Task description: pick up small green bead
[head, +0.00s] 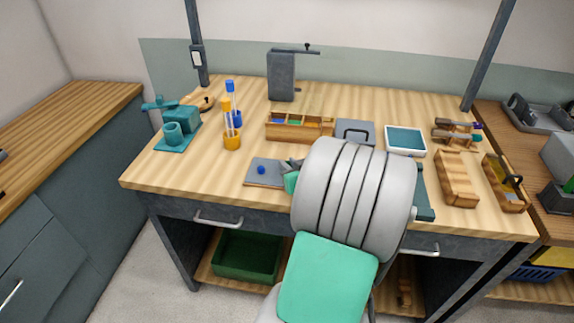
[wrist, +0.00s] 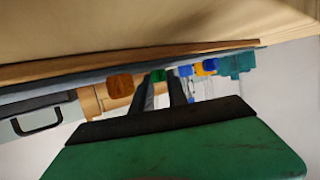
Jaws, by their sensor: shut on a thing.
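The small green bead (wrist: 158,75) shows in the wrist view between the tips of my gripper (wrist: 161,82), which is shut on it. In the head view my grey and green arm covers much of the bench's front middle. The dark fingers of my gripper (head: 289,163) show at the arm's left side, over the right part of a grey mat (head: 262,181). I cannot make out the green bead in the head view.
A blue bead (head: 261,170) lies on the grey mat. Behind are a divided wooden box (head: 300,134) and a grey clamp stand (head: 282,76). Orange and blue rod holders (head: 232,138) stand left. A teal-topped tray (head: 405,141) and wooden racks (head: 457,180) are right.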

